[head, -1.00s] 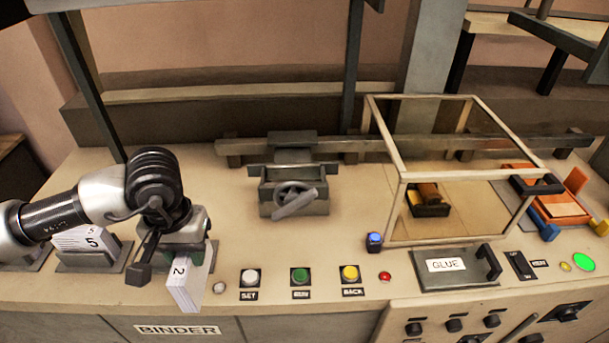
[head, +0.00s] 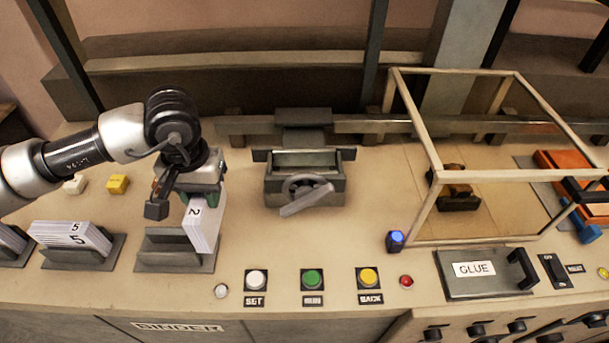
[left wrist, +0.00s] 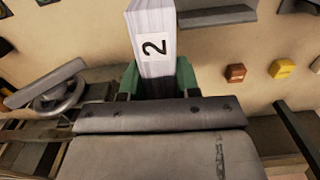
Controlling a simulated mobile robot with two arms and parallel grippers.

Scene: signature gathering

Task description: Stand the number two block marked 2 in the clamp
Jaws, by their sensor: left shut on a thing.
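The number two block (head: 202,226) is a white stack of pages with a label marked 2. My left gripper (head: 201,190) is shut on its upper part, and the block hangs below the jaws near the right end of a grey holder (head: 165,262). The block also shows in the left wrist view (left wrist: 152,40), between the green fingers (left wrist: 158,78). The clamp (head: 305,180) is a grey vise with a hand wheel (head: 306,190), to the right of the block, with its slot empty. My right gripper is not in view.
A block marked 5 (head: 72,235) lies in another holder at left. White, green (head: 313,280) and yellow buttons line the front. A glass-like framed box (head: 430,200) stands right of the clamp. The counter between block and clamp is clear.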

